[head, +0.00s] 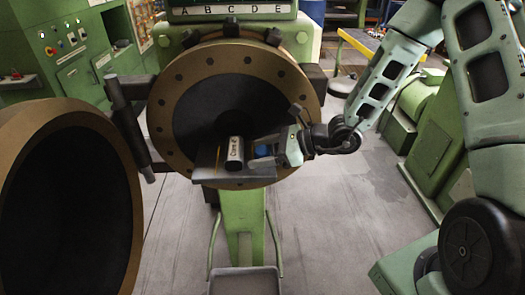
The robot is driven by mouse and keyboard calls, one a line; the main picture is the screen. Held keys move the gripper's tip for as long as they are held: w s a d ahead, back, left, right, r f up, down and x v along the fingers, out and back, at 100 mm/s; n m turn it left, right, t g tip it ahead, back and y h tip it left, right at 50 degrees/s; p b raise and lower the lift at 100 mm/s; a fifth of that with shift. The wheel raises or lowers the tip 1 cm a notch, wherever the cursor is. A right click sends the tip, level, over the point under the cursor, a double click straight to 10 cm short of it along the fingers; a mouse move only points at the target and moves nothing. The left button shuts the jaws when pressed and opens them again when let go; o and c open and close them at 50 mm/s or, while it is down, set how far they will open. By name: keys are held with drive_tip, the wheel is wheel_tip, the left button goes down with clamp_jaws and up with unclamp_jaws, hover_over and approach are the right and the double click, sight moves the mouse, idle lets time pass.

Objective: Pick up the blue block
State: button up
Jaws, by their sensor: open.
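The blue block (263,150) shows as a small blue patch on or just above the grey shelf plate (206,168), in front of the round flanged opening. My gripper (268,150) reaches in from the right, with its fingertips right at the block. The jaws are open. The fingers hide part of the block, and I cannot tell whether they touch it. A dark cylinder with a white label (234,150) stands just left of the block on the plate.
The bronze flange ring (160,115) surrounds the dark opening behind the plate. A large hinged round door (65,120) stands open at the left. Green machinery (435,130) is on the right. A grey bin (243,282) sits below, with bare floor around it.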

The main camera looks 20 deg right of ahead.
drive_tip(key=c, duration=1.1)
drive_tip(key=shift+o, duration=0.2)
